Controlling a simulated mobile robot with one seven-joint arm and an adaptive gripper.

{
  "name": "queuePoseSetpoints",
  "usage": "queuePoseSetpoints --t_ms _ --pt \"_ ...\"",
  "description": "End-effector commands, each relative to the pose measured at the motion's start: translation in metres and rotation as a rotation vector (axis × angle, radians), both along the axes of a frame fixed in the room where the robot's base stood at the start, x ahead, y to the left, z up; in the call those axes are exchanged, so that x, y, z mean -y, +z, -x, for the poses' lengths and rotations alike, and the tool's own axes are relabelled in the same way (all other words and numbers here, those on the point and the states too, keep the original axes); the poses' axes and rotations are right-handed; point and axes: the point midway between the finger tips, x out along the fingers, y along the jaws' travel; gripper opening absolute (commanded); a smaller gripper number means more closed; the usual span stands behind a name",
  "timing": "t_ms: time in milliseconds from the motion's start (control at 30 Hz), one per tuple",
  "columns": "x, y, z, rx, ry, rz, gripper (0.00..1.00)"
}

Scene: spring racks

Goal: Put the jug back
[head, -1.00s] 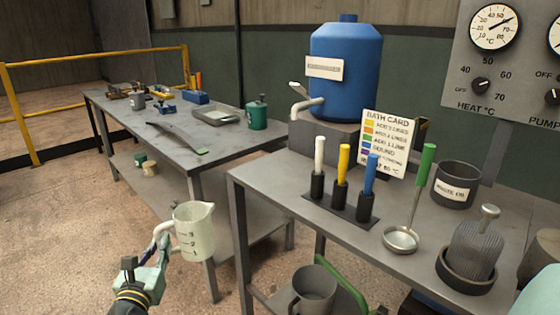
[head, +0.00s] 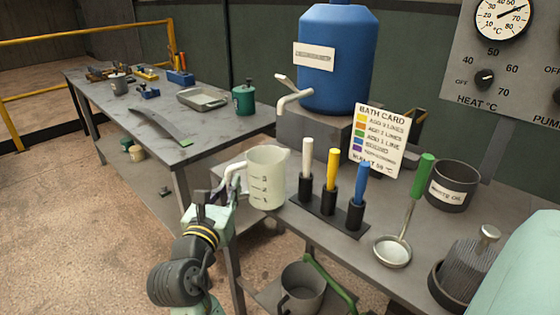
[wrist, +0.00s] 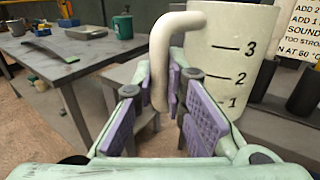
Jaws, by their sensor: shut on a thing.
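The jug (head: 267,180) is a pale, translucent measuring jug with lines marked 1, 2 and 3. It is upright at the left end of the near bench, in front of the blue tank's tap. My gripper (head: 232,185) is to its left, shut on the jug's white handle. In the wrist view the handle (wrist: 158,65) passes down between the purple finger pads of my gripper (wrist: 170,105), and the jug (wrist: 235,55) fills the upper right. I cannot tell whether the jug's base touches the bench.
The blue tank (head: 338,60) with its tap (head: 295,98) stands behind the jug. A rack of coloured-handled tools (head: 328,218) is close on the right, with the bath card (head: 380,140) behind. A ladle (head: 393,250) and dark pot (head: 453,187) are farther right. A grey mug (head: 303,285) is below.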

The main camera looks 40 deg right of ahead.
Motion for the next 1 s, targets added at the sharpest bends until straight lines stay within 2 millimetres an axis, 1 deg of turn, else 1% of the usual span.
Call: queuePoseSetpoints --t_ms 67,167,400,500,600,767,833,1000 --pt "0.006 0.002 -0.004 -0.001 -0.002 0.002 0.00" --pt "0.022 0.003 -0.014 -0.002 -0.006 0.003 0.00" --pt "0.073 0.003 -0.054 -0.002 -0.005 0.003 0.00" --pt "0.091 0.003 -0.069 -0.002 -0.004 0.004 0.00" --pt "0.103 0.001 -0.079 0.000 -0.002 0.003 0.00" --pt "0.112 0.001 -0.086 0.000 -0.002 0.001 0.00" --pt "0.119 0.001 -0.091 -0.001 -0.003 0.002 0.00" --pt "0.144 0.001 -0.110 0.000 -0.003 0.003 0.00"
